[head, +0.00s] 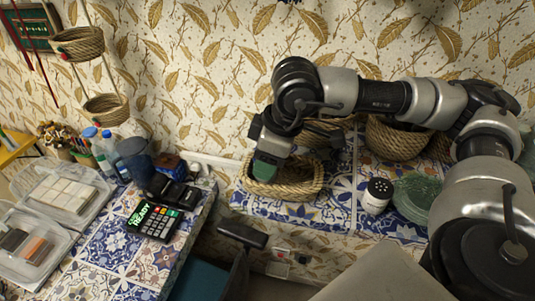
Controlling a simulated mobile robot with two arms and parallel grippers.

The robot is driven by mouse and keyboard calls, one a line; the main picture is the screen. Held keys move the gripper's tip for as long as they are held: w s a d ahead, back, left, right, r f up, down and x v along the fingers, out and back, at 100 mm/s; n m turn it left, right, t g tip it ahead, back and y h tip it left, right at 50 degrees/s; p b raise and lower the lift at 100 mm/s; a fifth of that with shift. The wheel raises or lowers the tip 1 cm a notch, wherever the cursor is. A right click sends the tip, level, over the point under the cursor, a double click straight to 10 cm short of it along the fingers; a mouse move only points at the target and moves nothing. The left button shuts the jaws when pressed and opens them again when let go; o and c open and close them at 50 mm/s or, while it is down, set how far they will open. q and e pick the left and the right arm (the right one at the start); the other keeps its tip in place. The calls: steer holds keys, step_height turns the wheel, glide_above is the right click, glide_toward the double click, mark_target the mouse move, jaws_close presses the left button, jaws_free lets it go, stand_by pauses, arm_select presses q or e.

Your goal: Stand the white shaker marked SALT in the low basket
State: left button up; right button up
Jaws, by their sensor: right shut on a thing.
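The low basket (319,184) is an oval woven basket on the blue patterned tiled surface, against the wall. My right gripper (265,169) points down over the left part of this basket, with its lower end within the rim. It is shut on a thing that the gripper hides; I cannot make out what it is. A white shaker (375,205) with a dark, holed top stands upright on the tiles, right of the basket and apart from it. Its marking cannot be read. My left gripper is not in view.
Behind my right arm stands a taller woven basket (395,142). A green ribbed dish (417,196) is right of the shaker. Tiles between the low basket and shaker are clear.

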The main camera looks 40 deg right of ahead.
steer(key=shift+f+b, duration=0.15)
steer(key=shift+b, duration=0.15)
steer(key=o, duration=0.7)
steer(key=shift+o, duration=0.2)
steer(key=shift+r+p, duration=0.3)
steer(key=shift+p, duration=0.05)
steer(key=shift+d+r, duration=0.1)
steer(key=shift+r, duration=0.25)
steer(key=b+v, duration=0.2)
steer(key=v, duration=0.9)
steer(key=shift+s, duration=0.1)
